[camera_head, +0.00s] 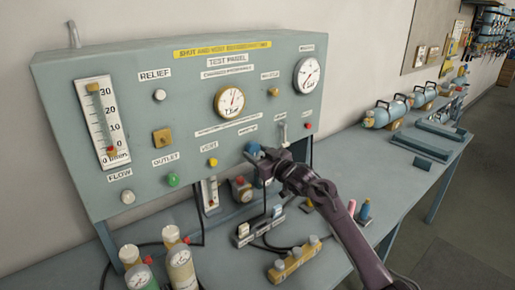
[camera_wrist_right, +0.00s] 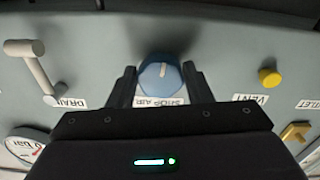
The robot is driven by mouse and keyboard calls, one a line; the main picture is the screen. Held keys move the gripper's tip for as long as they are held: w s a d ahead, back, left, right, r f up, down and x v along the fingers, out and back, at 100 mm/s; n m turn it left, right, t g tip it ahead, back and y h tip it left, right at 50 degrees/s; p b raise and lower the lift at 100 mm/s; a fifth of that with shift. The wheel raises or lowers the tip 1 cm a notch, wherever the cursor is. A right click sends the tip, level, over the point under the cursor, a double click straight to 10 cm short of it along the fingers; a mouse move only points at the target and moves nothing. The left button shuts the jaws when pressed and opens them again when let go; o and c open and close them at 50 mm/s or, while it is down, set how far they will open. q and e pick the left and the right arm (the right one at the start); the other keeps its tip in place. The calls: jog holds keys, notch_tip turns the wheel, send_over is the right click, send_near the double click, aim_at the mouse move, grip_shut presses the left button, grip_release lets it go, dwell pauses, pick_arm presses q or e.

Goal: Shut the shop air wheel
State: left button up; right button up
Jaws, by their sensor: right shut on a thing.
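The shop air wheel (camera_wrist_right: 160,74) is a blue round knob with a pale mark on its face, above a "SHOP AIR" label in the right wrist view. In the head view the blue wheel (camera_head: 252,148) shows low on the test panel (camera_head: 205,125), partly covered by my right gripper (camera_head: 258,157). In the wrist view, one dark finger of the right gripper (camera_wrist_right: 160,82) stands on each side of the wheel, shut on it. My left gripper is not in view.
A yellow vent knob (camera_head: 212,162), green outlet knob (camera_head: 172,180) and drain lever (camera_head: 283,134) sit near the wheel.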

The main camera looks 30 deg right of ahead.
jog(key=m+p, duration=0.3)
jog(key=m, duration=0.1)
jog(key=shift+a+r+m, duration=0.1)
jog(key=shift+a+m, duration=0.05)
jog(key=shift+m, duration=0.25)
jog(key=m+p, duration=0.4)
jog(key=m, duration=0.1)
jog(key=shift+a, duration=0.1)
jog(key=m+p, duration=0.2)
jog(key=m, duration=0.3)
jog(key=shift+a+r+p, duration=0.1)
jog(key=shift+p, duration=0.3)
jog(key=m+p, duration=0.1)
jog(key=m, duration=1)
jog(key=shift+r+m, duration=0.1)
jog(key=shift+m, duration=0.2)
jog(key=m, duration=0.4)
jog(key=shift+r+m, duration=0.1)
jog(key=shift+m, duration=0.2)
jog(key=shift+d+m, duration=0.2)
jog(key=shift+m, duration=1.6)
